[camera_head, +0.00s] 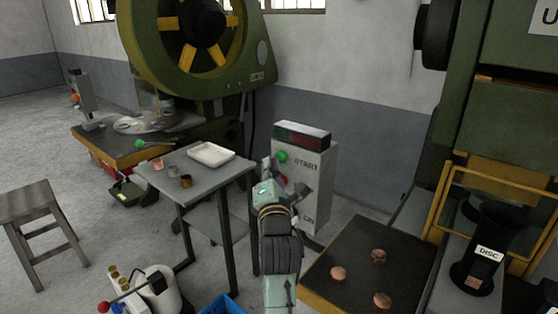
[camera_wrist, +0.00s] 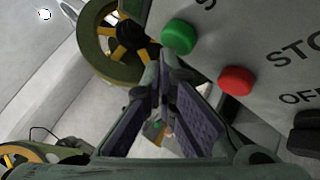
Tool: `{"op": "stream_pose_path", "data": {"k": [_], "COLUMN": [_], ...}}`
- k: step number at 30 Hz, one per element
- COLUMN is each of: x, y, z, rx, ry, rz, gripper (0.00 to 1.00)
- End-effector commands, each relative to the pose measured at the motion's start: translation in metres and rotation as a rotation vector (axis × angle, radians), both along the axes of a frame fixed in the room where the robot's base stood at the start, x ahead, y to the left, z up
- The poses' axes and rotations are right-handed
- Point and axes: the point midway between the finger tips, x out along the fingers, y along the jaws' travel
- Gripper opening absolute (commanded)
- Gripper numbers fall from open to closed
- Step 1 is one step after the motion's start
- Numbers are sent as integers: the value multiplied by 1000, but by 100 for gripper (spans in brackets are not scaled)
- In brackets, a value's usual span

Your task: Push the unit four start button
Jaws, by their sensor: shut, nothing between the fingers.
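A grey control box (camera_head: 316,170) stands in the middle of the head view, marked START. Its green button (camera_head: 282,157) faces left, with a red button below it. In the wrist view the green button (camera_wrist: 178,37) is just above and right of my fingertips, and the red button (camera_wrist: 236,80) is to their right, by STOP lettering. No unit number is readable on the box. My gripper (camera_head: 267,166) is shut and empty, in front of the box and just left of the buttons. In the wrist view the fingers (camera_wrist: 163,72) look close to the green button; I cannot see contact.
A small grey table (camera_head: 205,172) with a white tray (camera_head: 211,154) and small metal cups stands left of the box. A green press (camera_head: 160,35) is behind it. A dark platform (camera_head: 350,282) with copper discs and a black DISC container (camera_head: 489,245) are at right.

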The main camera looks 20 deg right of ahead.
Motion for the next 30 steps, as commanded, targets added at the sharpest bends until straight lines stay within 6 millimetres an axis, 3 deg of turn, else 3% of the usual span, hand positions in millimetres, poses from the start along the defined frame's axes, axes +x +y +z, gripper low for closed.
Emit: {"op": "stream_pose_path", "data": {"k": [30], "x": [5], "y": [-7], "z": [-1], "rx": [0], "ry": [1], "rz": [0], "gripper": [0]}}
